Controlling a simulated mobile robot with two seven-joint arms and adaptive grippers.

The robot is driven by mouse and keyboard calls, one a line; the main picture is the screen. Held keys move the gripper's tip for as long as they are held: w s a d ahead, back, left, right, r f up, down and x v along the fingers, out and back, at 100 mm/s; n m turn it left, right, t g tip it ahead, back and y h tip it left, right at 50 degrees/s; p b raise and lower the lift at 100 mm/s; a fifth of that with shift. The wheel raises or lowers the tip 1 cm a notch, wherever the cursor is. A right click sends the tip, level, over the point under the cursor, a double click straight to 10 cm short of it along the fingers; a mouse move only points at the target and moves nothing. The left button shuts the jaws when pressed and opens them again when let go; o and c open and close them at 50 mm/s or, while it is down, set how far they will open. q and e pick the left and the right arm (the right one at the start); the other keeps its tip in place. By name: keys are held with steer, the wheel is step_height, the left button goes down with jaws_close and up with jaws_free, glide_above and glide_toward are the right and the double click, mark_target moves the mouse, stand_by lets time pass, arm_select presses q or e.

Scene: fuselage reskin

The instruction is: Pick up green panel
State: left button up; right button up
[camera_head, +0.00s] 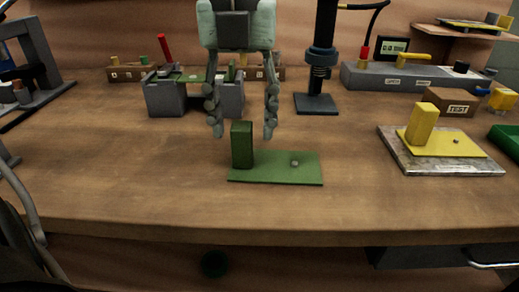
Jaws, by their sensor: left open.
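The green panel (270,172) is a thin flat plate lying on the wooden bench near its front middle. An upright green block (242,145) stands on its left part, and a small grey stud (294,161) sits on its right part. My left gripper (243,132) points down from the top of the picture, its two fingers spread apart and empty. Its fingertips appear around the height of the block's top in the picture, one on each side. I cannot tell the depth gap or whether they touch. My right gripper is not in view.
A yellow panel (468,143) with an upright block lies on a grey plate (440,171) at the right. A grey fixture (165,98) stands behind the gripper. A black stand (317,103) stands behind to the right. The bench front (140,205) is clear.

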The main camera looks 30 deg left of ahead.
mark_target(249, 165)
arm_select(q)
steer(key=f, duration=0.4)
steer(key=shift+a+f, duration=0.15)
steer(key=shift+a, duration=0.05)
steer(key=shift+c, duration=0.6)
steer(key=shift+w, duration=0.1)
jaws_close()
